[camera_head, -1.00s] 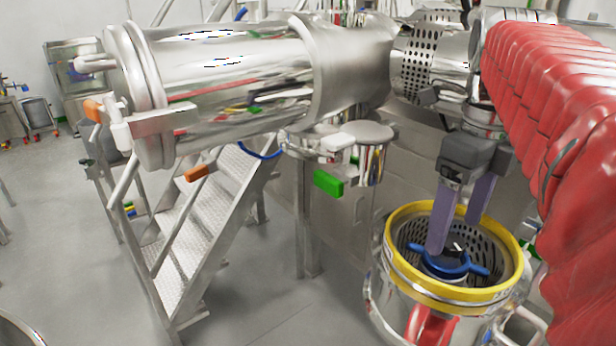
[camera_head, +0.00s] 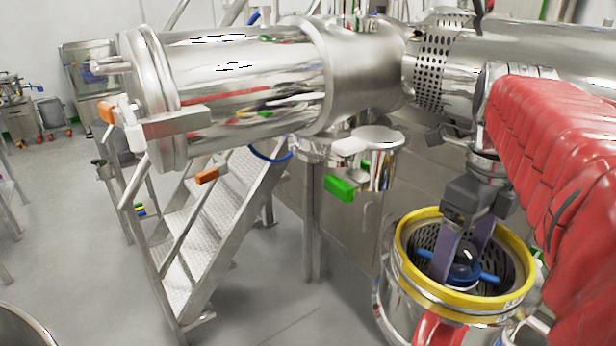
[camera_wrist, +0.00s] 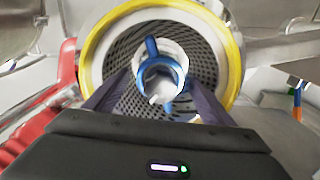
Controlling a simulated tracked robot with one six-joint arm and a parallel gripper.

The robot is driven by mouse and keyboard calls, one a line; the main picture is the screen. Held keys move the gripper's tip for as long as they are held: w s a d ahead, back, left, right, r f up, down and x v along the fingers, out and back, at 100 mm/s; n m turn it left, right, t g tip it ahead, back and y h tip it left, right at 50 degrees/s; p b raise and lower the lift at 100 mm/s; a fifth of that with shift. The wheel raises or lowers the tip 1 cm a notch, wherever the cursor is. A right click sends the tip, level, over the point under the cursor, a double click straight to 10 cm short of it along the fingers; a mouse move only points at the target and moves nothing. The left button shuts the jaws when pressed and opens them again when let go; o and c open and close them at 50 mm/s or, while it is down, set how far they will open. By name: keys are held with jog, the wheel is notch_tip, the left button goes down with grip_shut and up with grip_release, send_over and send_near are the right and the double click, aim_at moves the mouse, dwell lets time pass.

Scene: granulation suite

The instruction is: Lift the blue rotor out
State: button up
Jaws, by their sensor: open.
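The blue rotor (camera_head: 487,277) sits inside the perforated basket of a steel vessel with a yellow rim (camera_head: 410,262). It has a round hub and blue arms, and its lower part is hidden in the vessel. In the wrist view the blue rotor (camera_wrist: 151,47) is near the middle of the basket, with a pale ring around its hub. My gripper (camera_head: 462,262) points down into the vessel mouth, with its two purple fingers apart on either side of the hub. In the wrist view my gripper (camera_wrist: 160,100) is open below the rotor; whether the fingers touch it I cannot tell.
The yellow rim surrounds my fingers closely. A large horizontal steel cylinder (camera_head: 250,85) and a perforated section (camera_head: 435,65) stand behind. Metal steps (camera_head: 200,245) are at the left. A green block (camera_head: 339,188) hangs in the middle. The floor (camera_head: 80,260) at the left is clear.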

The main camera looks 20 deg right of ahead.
jog(key=shift+c, duration=0.6)
jog(key=c, duration=1.3)
jog(key=shift+r, duration=0.15)
notch_tip(320, 180, up, 10)
jog(key=shift+f, duration=0.1)
